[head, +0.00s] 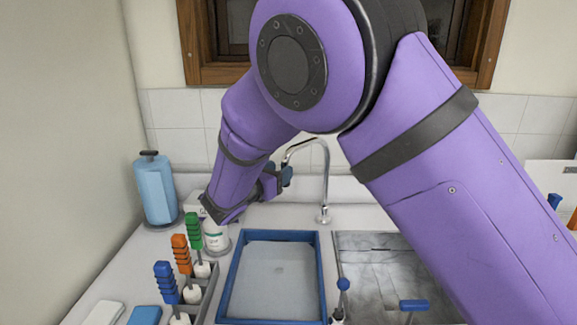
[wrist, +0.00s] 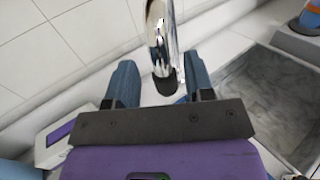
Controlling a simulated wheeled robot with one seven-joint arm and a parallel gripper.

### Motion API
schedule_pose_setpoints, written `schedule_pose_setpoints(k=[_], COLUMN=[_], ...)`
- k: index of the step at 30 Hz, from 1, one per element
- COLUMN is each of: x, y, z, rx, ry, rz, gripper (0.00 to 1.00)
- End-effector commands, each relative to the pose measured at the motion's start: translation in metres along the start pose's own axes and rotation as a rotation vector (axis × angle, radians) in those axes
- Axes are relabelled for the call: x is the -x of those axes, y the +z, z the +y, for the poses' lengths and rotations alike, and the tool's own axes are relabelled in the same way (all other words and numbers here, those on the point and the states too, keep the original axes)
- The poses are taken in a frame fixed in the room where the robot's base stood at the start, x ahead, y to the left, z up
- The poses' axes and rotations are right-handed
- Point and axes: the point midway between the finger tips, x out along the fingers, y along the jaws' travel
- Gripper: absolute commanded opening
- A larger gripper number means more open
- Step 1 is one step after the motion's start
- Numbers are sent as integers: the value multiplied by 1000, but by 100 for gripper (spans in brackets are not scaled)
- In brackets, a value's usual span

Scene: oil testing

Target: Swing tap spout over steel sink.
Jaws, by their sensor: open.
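The chrome tap (head: 326,180) has an upright post behind the sinks, and its curved spout (head: 300,146) points left, over the blue-rimmed basin side. The steel sink (head: 385,242) is to the right of the tap, partly hidden by my arm. My gripper (head: 284,176) is open at the spout's hanging end. In the wrist view a chrome tap part (wrist: 160,35) with a dark lower end stands between the two blue fingers of my gripper (wrist: 160,80). A gap shows on both sides of it; I cannot tell whether either finger touches.
A blue-rimmed basin (head: 233,262) lies left of the steel sink. A blue bottle (head: 154,190), a white bottle (head: 216,238) and a rack with coloured-handled tools (head: 205,298) stand left. The tiled wall (head: 178,118) is close behind the tap.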

Motion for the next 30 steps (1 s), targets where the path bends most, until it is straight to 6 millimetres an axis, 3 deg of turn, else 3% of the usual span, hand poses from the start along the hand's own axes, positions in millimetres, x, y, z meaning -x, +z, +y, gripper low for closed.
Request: schedule_pose_setpoints(k=[3,9,21,23,27,28,30], x=[-20,-42,-48,-48,-48,-48,-48], y=[0,0,0,0,0,0,0], z=[0,0,0,0,0,0,0], rx=[0,0,0,0,0,0,0], ry=[-1,0,0,0,0,0,0], rz=[0,1,0,0,1,1,1], gripper=[48,48,48,37,5,0,0])
